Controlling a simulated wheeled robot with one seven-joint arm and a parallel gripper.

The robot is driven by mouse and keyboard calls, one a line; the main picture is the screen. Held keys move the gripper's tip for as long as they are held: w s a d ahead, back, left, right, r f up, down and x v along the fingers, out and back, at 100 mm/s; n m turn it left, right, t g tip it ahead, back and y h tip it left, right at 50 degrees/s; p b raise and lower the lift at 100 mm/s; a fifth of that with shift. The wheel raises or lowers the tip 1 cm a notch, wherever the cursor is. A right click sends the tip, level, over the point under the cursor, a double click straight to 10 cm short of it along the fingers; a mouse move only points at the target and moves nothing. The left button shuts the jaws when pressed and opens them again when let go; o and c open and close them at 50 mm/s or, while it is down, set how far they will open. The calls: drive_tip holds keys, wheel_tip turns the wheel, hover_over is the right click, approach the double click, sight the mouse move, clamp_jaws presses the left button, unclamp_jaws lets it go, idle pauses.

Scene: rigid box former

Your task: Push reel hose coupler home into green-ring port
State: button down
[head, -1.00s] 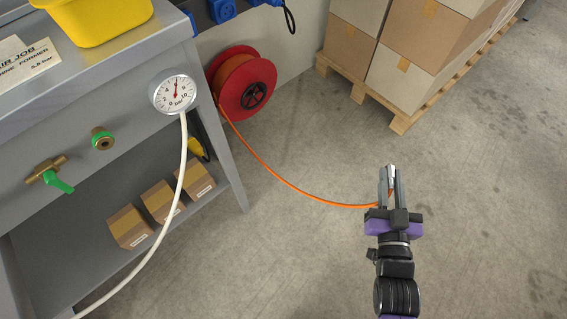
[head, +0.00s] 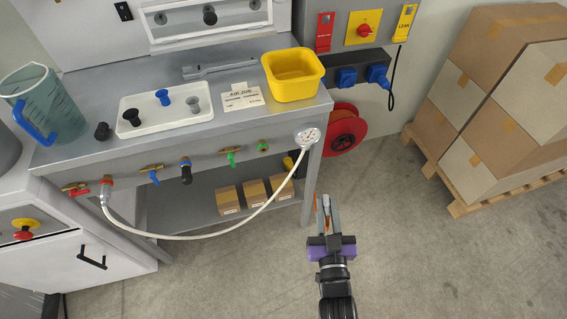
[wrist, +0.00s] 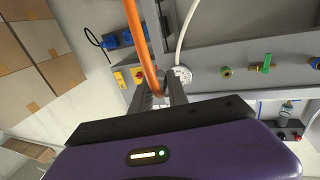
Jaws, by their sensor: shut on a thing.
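My gripper (head: 328,206) is shut on the metal hose coupler (head: 326,201) in front of the bench's right end. The coupler is small and mostly hidden by the fingers. In the wrist view the orange hose (wrist: 137,35) runs up from between my fingers (wrist: 160,95). The red hose reel (head: 343,130) sits low behind the bench's right leg. The green-ring port (head: 263,147) is on the bench front, left of the pressure gauge, and shows in the wrist view (wrist: 226,71) right of my fingers. The coupler is well apart from this port.
The gauge (head: 307,137) with its white hose (head: 200,237) hangs at the bench's right corner. A green-handled valve (head: 230,158) is left of the port. Cartons on a pallet (head: 463,206) stand right. Small boxes (head: 254,191) lie on the lower shelf. Floor before the bench is clear.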

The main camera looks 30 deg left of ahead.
sight(263, 150)
drive_tip(key=s+a+r+n+g+y+p, duration=0.2)
drive_tip(key=a+r+p, duration=0.2)
drive_tip(key=a, duration=0.2)
drive_tip(key=s+a+r+n+g+y+p, duration=0.1)
drive_tip(key=s+a+r+p, duration=0.2)
drive_tip(key=a, duration=0.3)
drive_tip(key=shift+b+x, duration=1.75)
drive_tip(key=shift+x, duration=1.5)
drive_tip(key=shift+w+a+r+b, duration=0.1)
drive_tip(key=shift+a+r+b, duration=0.05)
drive_tip(key=shift+a+b, duration=0.2)
drive_tip(key=c, duration=1.2)
unclamp_jaws()
